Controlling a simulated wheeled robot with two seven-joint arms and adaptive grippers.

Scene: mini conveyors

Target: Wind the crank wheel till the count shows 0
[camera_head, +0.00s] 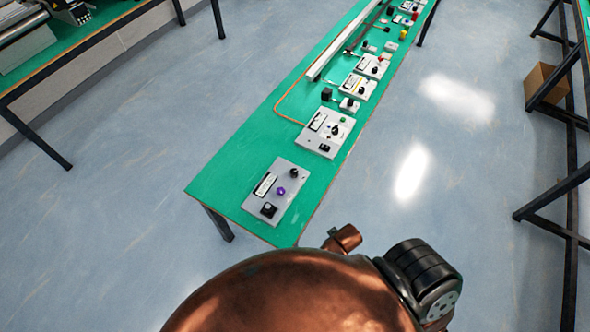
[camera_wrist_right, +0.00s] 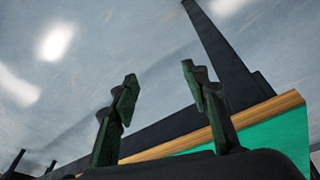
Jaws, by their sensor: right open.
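No crank wheel or count reading can be made out for certain. In the head view the nearest grey panel (camera_head: 268,199) lies near the front end of the green table (camera_head: 222,186). It carries a white display (camera_head: 265,185), a purple knob (camera_head: 281,191) and black knobs, all too small to read. A second grey panel (camera_head: 316,141) behind it has a black round control (camera_head: 334,131). My right gripper (camera_wrist_right: 157,84) shows only in its wrist view, open and empty, with the table's wooden edge (camera_wrist_right: 268,111) beyond its fingers. My left gripper is out of view.
Several smaller panels and a long pale rail (camera_head: 335,52) run down the table behind. Another green table stands at the upper left. A dark frame with a cardboard box (camera_head: 546,84) is at the right. Open floor (camera_head: 410,130) lies right of the table.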

